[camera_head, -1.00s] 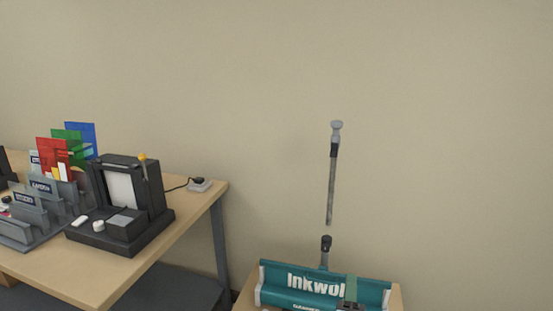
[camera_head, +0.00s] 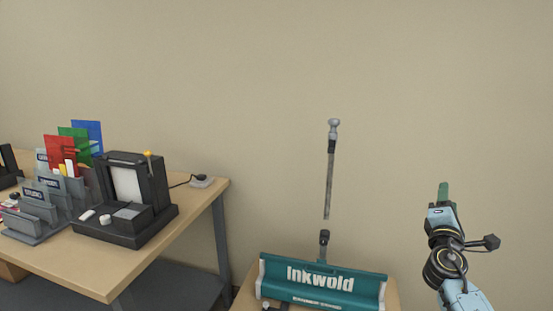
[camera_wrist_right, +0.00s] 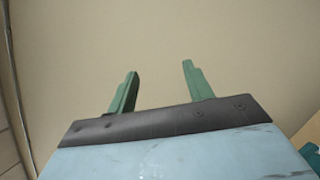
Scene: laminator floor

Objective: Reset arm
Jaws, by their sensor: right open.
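My right gripper (camera_head: 443,192) is raised at the right of the head view, with its green fingers pointing up in front of the bare wall. It is to the right of and above the teal Inkwold laminator (camera_head: 322,283). In the right wrist view the two green fingers (camera_wrist_right: 156,88) stand apart with only wall between them, so it is open and empty. My left gripper is not in view.
The laminator rests on a wooden stand (camera_head: 250,290). A grey rod (camera_head: 329,180) shows above it.

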